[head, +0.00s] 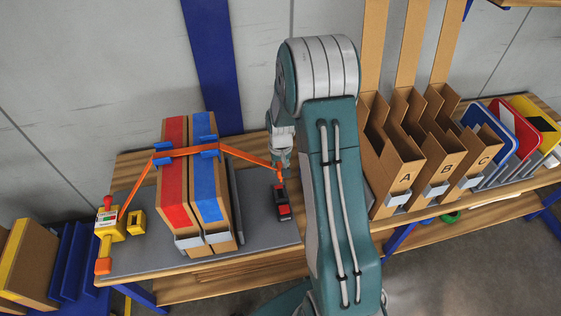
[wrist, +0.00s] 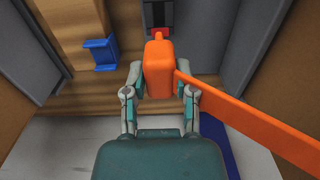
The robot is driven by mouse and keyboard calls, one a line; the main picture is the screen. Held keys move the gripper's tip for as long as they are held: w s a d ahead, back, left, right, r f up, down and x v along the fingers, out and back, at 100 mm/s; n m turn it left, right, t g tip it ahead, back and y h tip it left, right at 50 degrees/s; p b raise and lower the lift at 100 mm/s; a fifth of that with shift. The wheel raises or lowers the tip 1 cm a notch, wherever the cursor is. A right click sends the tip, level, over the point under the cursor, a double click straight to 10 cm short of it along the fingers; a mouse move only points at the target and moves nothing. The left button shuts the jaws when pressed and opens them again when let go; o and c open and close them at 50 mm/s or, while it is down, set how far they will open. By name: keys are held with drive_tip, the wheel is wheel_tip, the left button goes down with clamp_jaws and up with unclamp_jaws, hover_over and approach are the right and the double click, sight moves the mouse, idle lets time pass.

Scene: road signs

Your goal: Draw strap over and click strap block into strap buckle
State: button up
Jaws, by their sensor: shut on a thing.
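The orange strap (head: 247,156) runs from the yellow tensioner (head: 108,232) at the left, up over two upright cardboard boxes, one with a red band (head: 174,170) and one with a blue band (head: 205,165), and down right to my gripper (head: 280,167). In the wrist view my gripper (wrist: 159,85) is shut on the orange strap block (wrist: 158,68), with the strap (wrist: 250,125) trailing right. The strap buckle (head: 283,204), black with red, lies on the grey mat just below the gripper. In the wrist view the buckle (wrist: 159,18) is just beyond the block, partly hidden by it; contact cannot be told.
Blue corner guards (head: 210,148) sit under the strap on the boxes. A small yellow block (head: 137,222) stands by the tensioner. Cardboard bins marked A, B and C (head: 405,178) stand right of my arm, with signs (head: 495,130) beyond. The grey mat (head: 255,232) is clear around the buckle.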

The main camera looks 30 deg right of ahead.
drive_tip(key=shift+f, duration=4.95)
drive_tip(key=shift+s+f, duration=0.1)
drive_tip(key=shift+f, duration=0.4)
drive_tip(key=o, duration=1)
wheel_tip(320, 180, up, 12)
drive_tip(key=shift+f, duration=0.1)
